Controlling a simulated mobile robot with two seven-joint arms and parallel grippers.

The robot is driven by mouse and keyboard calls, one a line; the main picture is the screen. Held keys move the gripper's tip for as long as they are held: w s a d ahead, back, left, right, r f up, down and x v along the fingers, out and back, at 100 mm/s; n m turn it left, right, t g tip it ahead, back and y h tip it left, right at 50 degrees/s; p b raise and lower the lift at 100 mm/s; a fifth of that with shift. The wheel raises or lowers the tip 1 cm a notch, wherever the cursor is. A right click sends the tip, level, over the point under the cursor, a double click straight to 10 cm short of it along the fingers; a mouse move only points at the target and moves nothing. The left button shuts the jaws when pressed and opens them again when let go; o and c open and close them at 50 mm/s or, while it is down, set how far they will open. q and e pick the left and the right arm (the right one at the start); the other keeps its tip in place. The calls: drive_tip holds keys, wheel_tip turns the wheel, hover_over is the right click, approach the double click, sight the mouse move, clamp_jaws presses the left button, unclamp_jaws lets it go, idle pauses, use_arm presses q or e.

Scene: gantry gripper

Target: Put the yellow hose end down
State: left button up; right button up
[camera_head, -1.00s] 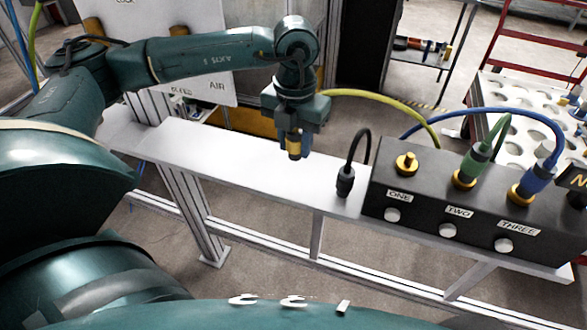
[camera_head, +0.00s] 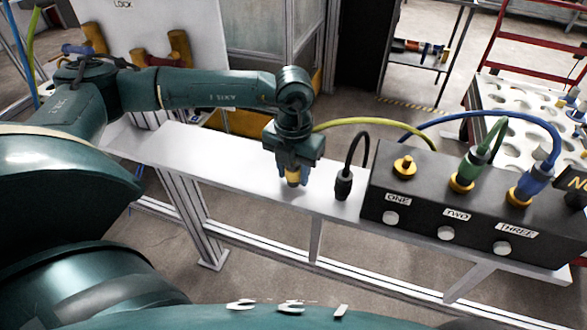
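My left gripper (camera_head: 292,168) points down over the white shelf (camera_head: 215,153), left of the black box. It is shut on the yellow hose end (camera_head: 293,177), whose yellow tip shows below the fingers. The tip is at or just above the shelf; I cannot tell whether it touches. The yellow hose (camera_head: 375,124) runs from behind the gripper to the right, behind the black box. My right gripper is not in view.
A black hose end (camera_head: 343,186) stands on the shelf just right of the gripper. The black box (camera_head: 432,205) has port ONE (camera_head: 404,167) empty, a green plug (camera_head: 469,170) in TWO and a blue plug (camera_head: 527,184) in THREE. The shelf's left part is clear.

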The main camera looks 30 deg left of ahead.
sight(294, 164)
use_arm(q)
drive_tip(key=o, duration=0.3)
drive_tip(key=shift+r, duration=0.1)
drive_tip(key=shift+r, duration=0.5)
wheel_tip(294, 164, up, 11)
drive_tip(key=shift+r+b, duration=0.15)
drive_tip(key=shift+b, duration=0.2)
drive_tip(key=shift+s, duration=0.1)
